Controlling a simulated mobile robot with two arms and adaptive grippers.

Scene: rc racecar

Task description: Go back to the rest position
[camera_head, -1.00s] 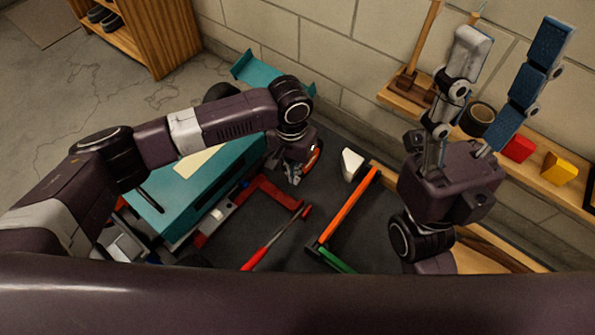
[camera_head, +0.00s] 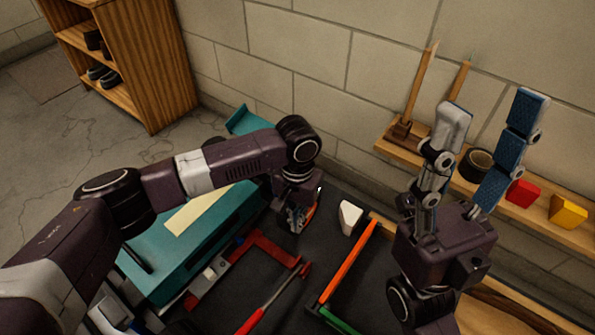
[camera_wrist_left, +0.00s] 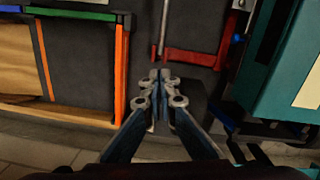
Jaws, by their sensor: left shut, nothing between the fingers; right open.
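My left gripper (camera_head: 297,218) points down over the dark work surface, between the teal racecar and a white wedge-shaped object. In the left wrist view my left gripper (camera_wrist_left: 160,76) has its fingertips together with nothing between them. My right gripper (camera_head: 484,112) points up at the right, in front of the wall shelf. Its two fingers, one grey and one blue, are spread wide and empty. The teal racecar (camera_head: 190,250) lies at the left of the work surface, partly hidden by my left arm.
A red clamp-like tool (camera_head: 270,250) lies beside the car. An orange bar (camera_head: 350,262) and a white wedge (camera_head: 350,217) lie nearby. The wall shelf (camera_head: 490,197) holds a tape roll (camera_head: 477,163), a red block (camera_head: 522,193) and a yellow block (camera_head: 567,211). A wooden cabinet (camera_head: 150,70) stands at the back left.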

